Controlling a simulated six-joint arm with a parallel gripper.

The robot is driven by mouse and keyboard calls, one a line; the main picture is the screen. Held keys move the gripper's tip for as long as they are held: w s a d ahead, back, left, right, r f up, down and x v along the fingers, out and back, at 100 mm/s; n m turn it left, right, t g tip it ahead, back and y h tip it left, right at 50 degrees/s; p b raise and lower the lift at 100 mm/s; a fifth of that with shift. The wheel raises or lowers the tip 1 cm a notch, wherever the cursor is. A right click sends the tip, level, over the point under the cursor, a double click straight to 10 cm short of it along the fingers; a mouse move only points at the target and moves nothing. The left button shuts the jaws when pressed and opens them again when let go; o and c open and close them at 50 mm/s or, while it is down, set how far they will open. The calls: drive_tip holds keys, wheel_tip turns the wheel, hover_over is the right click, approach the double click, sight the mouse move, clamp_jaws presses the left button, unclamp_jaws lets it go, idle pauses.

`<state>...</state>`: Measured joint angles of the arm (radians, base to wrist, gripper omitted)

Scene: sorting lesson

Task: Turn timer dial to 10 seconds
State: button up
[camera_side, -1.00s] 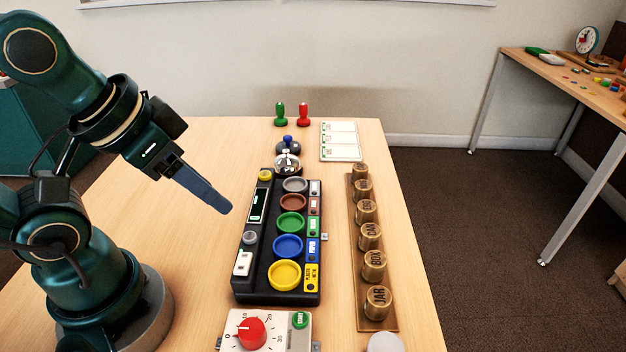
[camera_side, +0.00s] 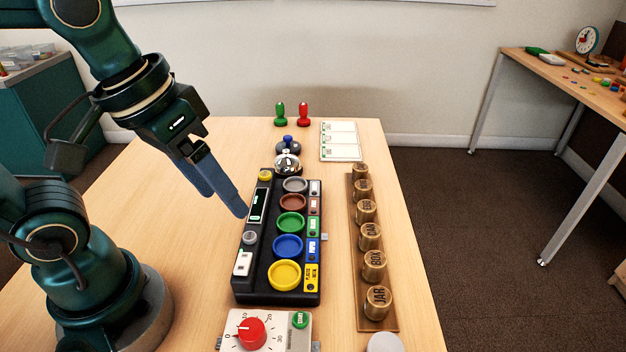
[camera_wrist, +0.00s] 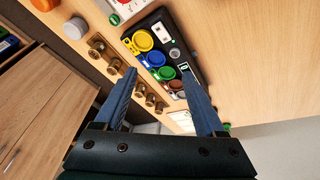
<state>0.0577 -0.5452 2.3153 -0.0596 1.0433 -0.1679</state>
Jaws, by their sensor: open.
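The timer (camera_side: 268,330) is a pale box at the near edge of the table, partly cut off by the bottom of the side view. Its red dial (camera_side: 251,333) sits on a scale with 0, 20 and 30 readable, and a green button (camera_side: 300,320) is at its right. The dial's pointer lies towards the left side of the scale. In the wrist view the red dial (camera_wrist: 104,2) is only partly visible at the top edge. My gripper (camera_side: 229,205) is open and empty, above the left edge of the black sorting panel, well behind the timer.
The black sorting panel (camera_side: 252,285) with several coloured dishes lies behind the timer. A wooden strip (camera_side: 359,290) of brass cylinders stands to its right. A bell (camera_side: 287,163), green and red stamps (camera_side: 304,114) and a card (camera_side: 340,142) are farther back.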

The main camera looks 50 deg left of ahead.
drive_tip(key=w+d+f+g, duration=0.1)
drive_tip(key=d+f+g, duration=0.2)
drive_tip(key=d+g, duration=0.2)
drive_tip(key=m+g, duration=0.1)
drive_tip(key=g, duration=0.2)
hover_over(252, 328)
drive_tip(key=w, duration=0.3)
drive_tip(key=shift+y, duration=0.4)
wheel_tip(252, 328, down, 5)
drive_tip(key=shift+s+f, duration=0.1)
drive_tip(key=shift+f, duration=0.1)
drive_tip(key=shift+s+f, duration=0.4)
drive_tip(key=shift+f, duration=0.15)
drive_tip(key=shift+x, duration=2.1)
clamp_jaws()
